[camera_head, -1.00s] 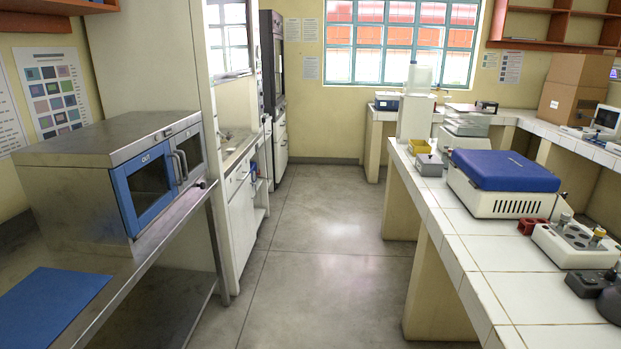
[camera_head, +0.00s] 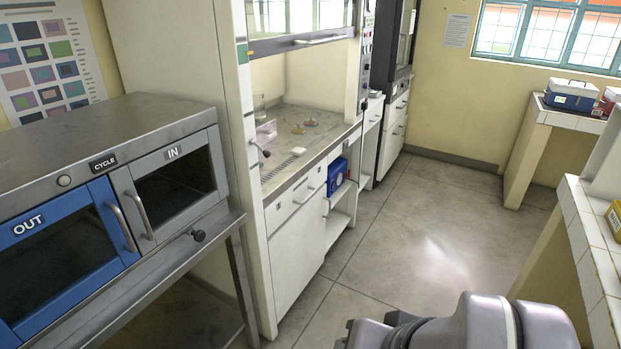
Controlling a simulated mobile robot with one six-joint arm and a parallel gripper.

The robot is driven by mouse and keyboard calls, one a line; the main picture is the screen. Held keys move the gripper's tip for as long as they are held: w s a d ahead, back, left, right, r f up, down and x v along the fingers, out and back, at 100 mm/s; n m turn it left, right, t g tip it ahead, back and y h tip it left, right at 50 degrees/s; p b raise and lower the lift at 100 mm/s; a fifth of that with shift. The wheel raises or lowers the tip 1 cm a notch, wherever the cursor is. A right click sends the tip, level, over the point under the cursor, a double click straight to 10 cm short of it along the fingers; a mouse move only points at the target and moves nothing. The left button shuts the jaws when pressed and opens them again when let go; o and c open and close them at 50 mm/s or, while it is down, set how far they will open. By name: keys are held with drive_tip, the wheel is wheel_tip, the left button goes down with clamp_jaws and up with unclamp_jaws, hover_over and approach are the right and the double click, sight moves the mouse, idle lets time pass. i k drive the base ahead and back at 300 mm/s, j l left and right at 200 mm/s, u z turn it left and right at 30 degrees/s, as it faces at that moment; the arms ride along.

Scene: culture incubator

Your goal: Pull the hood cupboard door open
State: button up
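The white hood stands in the middle of the head view, with its glass sash (camera_head: 295,18) raised above a grey work surface (camera_head: 290,140). Below the surface is a drawer front with a bar handle (camera_head: 304,196). Under that, the white hood cupboard door (camera_head: 298,262) looks closed, with a small handle (camera_head: 326,208) near its upper right edge. My arm shows at the bottom right, apart from the door. I cannot make out my gripper's fingers.
A steel cabinet with a blue OUT door (camera_head: 70,250) and a grey IN door (camera_head: 172,185) stands at left on a steel bench. An open shelf with a blue box (camera_head: 337,175) adjoins the cupboard. White-tiled benches (camera_head: 585,240) stand at right. The floor (camera_head: 400,240) between is clear.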

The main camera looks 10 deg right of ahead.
sight(296, 250)
drive_tip(key=i+l+u, duration=0.3)
drive_tip(key=i+l, duration=0.2)
drive_tip(key=l, duration=0.2)
drive_tip(key=i+l+u, duration=0.2)
drive_tip(key=l, duration=0.15)
drive_tip(key=i+l+u, duration=0.15)
drive_tip(key=l, duration=0.25)
drive_tip(key=i+l+z, duration=0.1)
drive_tip(key=l, duration=0.3)
drive_tip(key=i+l+z, duration=0.1)
drive_tip(key=i+l, duration=0.2)
drive_tip(key=i+l+z, duration=0.1)
drive_tip(key=l, duration=0.4)
drive_tip(key=i+l+z, duration=0.1)
drive_tip(key=i+l, duration=0.25)
drive_tip(key=u, duration=1.35)
drive_tip(key=i+l+u, duration=0.1)
drive_tip(key=i+l, duration=0.4)
drive_tip(key=i, duration=0.15)
